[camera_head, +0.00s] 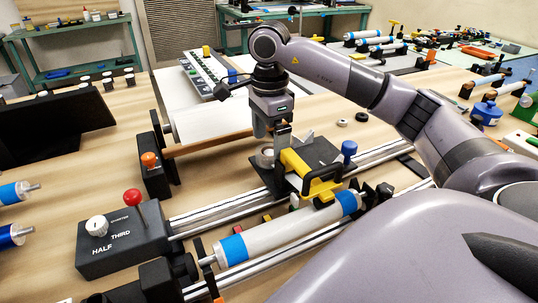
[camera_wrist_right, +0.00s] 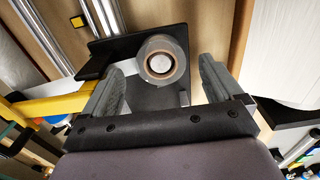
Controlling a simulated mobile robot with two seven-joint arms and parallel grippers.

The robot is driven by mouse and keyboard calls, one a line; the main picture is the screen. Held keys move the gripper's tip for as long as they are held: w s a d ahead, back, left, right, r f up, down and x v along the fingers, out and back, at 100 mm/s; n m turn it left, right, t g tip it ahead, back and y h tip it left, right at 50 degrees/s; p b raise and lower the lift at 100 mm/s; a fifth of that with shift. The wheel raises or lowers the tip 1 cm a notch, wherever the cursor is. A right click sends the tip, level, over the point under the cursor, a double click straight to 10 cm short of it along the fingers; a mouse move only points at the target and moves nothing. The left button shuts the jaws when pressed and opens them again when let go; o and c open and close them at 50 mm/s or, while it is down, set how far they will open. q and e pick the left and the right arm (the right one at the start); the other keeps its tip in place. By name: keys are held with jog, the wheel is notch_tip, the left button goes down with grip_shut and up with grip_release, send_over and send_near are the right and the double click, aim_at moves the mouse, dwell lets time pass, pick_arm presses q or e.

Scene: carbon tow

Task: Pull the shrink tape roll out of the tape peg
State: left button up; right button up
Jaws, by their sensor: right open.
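The shrink tape roll (camera_head: 265,157) is a small pale roll on a black plate (camera_head: 331,152) near the middle of the head view. In the right wrist view the roll (camera_wrist_right: 162,60) shows end-on, with a pale outer ring and a brownish core. My right gripper (camera_head: 274,143) points down above the roll. In the right wrist view its fingers (camera_wrist_right: 162,72) are open, one to each side of the roll, with gaps showing. Whether they are level with the roll is unclear. My left gripper is not in view.
A yellow-handled tool (camera_head: 296,163) stands close beside the roll. A blue knob (camera_head: 349,148) is at the plate's right. A white roll (camera_head: 212,122) lies behind. Metal rails (camera_head: 215,213) and a blue-banded tube (camera_head: 285,232) lie in front, by a black control box (camera_head: 125,240).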

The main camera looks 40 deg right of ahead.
notch_tip(320, 180, down, 2)
jog(key=shift+f, duration=0.1)
jog(key=c, duration=1.1)
notch_tip(320, 180, up, 13)
jog(key=p, duration=0.5)
